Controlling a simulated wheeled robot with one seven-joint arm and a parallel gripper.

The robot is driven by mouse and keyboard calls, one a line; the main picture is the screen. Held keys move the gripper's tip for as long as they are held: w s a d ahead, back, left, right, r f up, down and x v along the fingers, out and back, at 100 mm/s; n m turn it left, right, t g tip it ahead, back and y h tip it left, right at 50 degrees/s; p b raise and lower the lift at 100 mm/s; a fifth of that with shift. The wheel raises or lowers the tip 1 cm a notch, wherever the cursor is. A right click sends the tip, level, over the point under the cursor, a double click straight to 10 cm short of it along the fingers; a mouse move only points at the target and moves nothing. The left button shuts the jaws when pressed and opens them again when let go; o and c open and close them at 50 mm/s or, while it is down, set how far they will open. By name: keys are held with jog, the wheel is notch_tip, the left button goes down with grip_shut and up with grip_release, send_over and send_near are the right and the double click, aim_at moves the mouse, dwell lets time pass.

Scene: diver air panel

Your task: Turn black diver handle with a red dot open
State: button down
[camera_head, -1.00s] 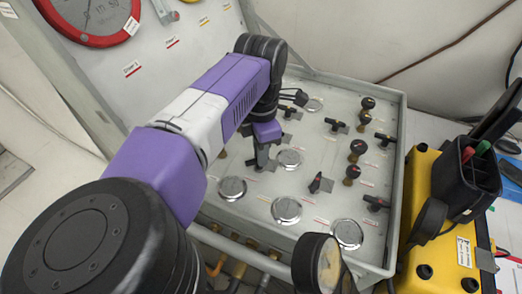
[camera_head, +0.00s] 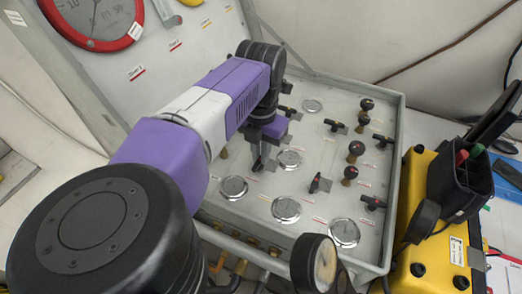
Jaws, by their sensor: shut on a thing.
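My gripper (camera_head: 261,157) is at the left part of the grey valve panel (camera_head: 295,206), below the purple end of my arm. It is shut on a small black handle, mostly hidden by the fingers, so I cannot tell whether that handle has a red dot. Another black handle (camera_head: 315,183) with a small reddish mark stands free to the right, between the round gauges. More black T-shaped handles (camera_head: 336,125) sit further back and at the right side of the panel.
Round gauges (camera_head: 286,208) lie in the panel near my gripper. Black round knobs (camera_head: 356,150) stand to the right. A small dial gauge (camera_head: 326,265) rises at the front edge. A yellow case (camera_head: 418,195) stands at the right, and the lid with a red-rimmed gauge (camera_head: 135,30) rises behind left.

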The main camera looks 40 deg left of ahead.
dwell(0.3)
jog(key=c, duration=1.5)
grip_release()
jog(key=shift+o, duration=0.2)
